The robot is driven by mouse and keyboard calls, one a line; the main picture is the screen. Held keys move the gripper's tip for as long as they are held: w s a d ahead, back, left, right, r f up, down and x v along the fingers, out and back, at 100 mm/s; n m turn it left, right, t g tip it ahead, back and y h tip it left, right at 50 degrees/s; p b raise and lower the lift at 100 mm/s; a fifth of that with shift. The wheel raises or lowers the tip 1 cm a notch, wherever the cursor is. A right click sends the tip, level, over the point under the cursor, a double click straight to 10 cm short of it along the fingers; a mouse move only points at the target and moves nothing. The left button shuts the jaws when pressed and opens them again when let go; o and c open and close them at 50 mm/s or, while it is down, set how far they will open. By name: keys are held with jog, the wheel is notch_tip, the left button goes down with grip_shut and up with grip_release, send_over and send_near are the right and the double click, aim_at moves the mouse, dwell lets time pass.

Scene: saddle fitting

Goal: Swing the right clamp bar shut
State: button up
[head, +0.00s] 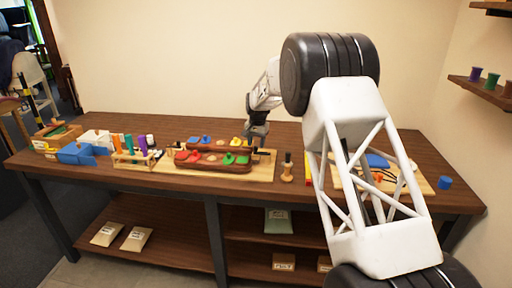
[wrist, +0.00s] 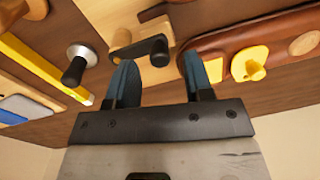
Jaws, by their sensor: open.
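The right clamp bar (wrist: 138,47) is a dark bar with a black knob, mounted on a light wood board (wrist: 98,17) in the wrist view. Its knob end lies between my two fingers. In the head view the clamp is small at the right end of the board (head: 266,172), partly hidden by my gripper (head: 256,142). My gripper (wrist: 158,76) is open, with one blue-grey finger on each side of the knob. I cannot tell whether either finger touches it. The red-brown saddle piece (wrist: 217,42) lies beside the clamp in the wrist view.
A black-handled tool (head: 287,167) stands just right of the board; its handle is near my left finger in the wrist view (wrist: 75,70). A yellow bar (wrist: 40,67) lies farther left. Coloured pieces sit on the saddle. A blue cylinder (head: 445,182) stands at the table's right end.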

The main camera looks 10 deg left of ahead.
aim_at(258, 153)
jog(key=shift+d+r, duration=0.15)
jog(key=shift+r, duration=2.45)
jog(key=s+d+r, duration=0.6)
jog(key=s+d, duration=0.1)
jog(key=s, duration=0.3)
jog(key=s+d+r+t, duration=0.1)
jog(key=s+d+r, duration=0.6)
jog(key=s, duration=0.4)
jog(key=s+d+r, duration=0.5)
jog(key=s+d, duration=0.3)
jog(key=s, duration=0.2)
jog(key=s+d+f, duration=0.2)
jog(key=s+d, duration=0.1)
jog(key=s, duration=0.9)
jog(key=s+d+f+n+t, duration=0.1)
jog(key=s+d+f, duration=0.2)
jog(key=s, duration=0.9)
jog(key=s+d+f, duration=0.2)
jog(key=s+d, duration=0.2)
jog(key=s, duration=0.8)
jog(key=shift+d+f+n+h, duration=0.15)
jog(key=shift+d+n+h, duration=0.25)
